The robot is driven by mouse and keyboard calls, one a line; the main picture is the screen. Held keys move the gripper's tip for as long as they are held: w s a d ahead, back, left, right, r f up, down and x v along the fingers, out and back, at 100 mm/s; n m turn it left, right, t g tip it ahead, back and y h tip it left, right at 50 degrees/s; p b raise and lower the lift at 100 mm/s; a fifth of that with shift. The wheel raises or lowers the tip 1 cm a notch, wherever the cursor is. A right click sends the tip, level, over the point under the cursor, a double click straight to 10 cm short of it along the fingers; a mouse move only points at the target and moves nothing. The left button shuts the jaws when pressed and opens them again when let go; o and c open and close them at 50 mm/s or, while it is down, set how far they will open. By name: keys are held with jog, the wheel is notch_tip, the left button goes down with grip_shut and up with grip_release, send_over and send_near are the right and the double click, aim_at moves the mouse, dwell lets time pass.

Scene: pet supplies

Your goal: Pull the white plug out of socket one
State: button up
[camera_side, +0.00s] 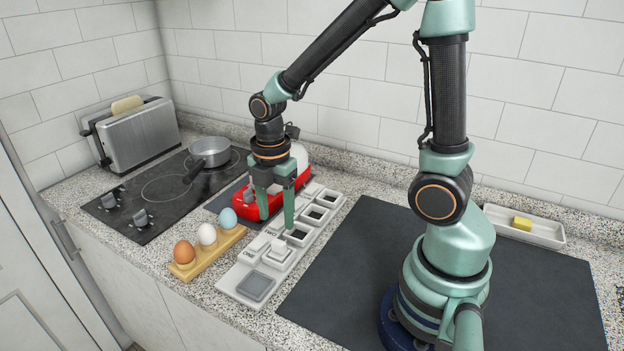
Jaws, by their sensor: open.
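A light grey socket strip (231,281) lies diagonally on the counter, with a grey square switch pad (256,286) at its near end. A white plug (279,251) stands upright in the socket nearest that pad, by a small label that seems to read ONE. Farther sockets on the strip look dark and empty. My gripper (277,217) points down with its green fingers apart and nothing between them. It is above and slightly behind the plug, over the strip's middle sockets, and does not appear to touch the plug.
A wooden holder (211,255) with three eggs stands left of the strip. A red object (242,197) sits just behind my gripper, partly hidden. A cooktop (150,218) with a pot (212,152) lies left. A dark mat (345,270) lies right, bare beside the strip.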

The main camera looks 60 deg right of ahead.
aim_at(278, 241)
notch_tip(278, 241, down, 8)
dwell(0.4)
grip_shut()
jog(key=shift+r, duration=2.35)
